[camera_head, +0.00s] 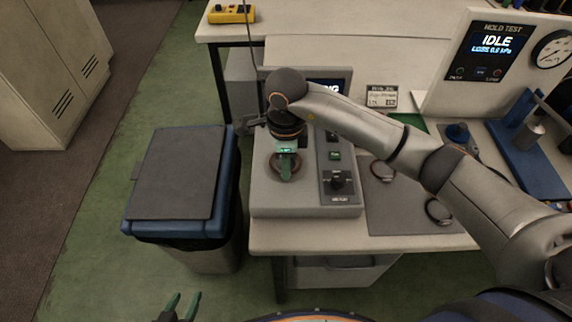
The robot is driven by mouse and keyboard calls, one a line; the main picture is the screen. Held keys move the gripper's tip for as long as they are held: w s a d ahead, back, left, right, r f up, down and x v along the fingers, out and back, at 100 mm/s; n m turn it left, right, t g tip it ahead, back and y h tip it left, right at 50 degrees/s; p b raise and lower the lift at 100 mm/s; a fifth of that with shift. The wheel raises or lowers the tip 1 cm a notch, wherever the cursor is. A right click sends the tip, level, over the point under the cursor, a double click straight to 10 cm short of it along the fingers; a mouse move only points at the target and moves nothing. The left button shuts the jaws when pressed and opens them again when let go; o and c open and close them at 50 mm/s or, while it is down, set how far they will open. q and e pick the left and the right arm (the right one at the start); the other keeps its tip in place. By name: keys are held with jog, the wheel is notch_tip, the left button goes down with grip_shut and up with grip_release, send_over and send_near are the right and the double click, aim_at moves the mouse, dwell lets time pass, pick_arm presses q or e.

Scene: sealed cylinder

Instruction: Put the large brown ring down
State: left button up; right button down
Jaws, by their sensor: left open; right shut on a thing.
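My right gripper (286,165) comes down over the grey bench machine (262,205), its green fingers shut. A dark brown round rim (273,166) shows around the fingertips. It appears to be the large brown ring, but the fingers cover part of it. I cannot tell whether it touches the machine's top or is just above it. My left gripper (179,306) is open and empty at the bottom edge, low in front of the bin. Two other rings lie on the grey mat: a brownish one (376,178) and a darker one (430,214).
A blue-rimmed bin (180,175) with a grey lid stands left of the bench. The machine has a control panel (337,183) on its right. The mat's front left (395,222) is free.

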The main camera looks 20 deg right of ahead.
jog(key=shift+f, duration=0.25)
jog(key=c, duration=1)
grip_release()
jog(key=shift+r, duration=0.15)
jog(key=shift+r+p, duration=0.3)
jog(key=shift+p, duration=0.05)
notch_tip(320, 180, up, 12)
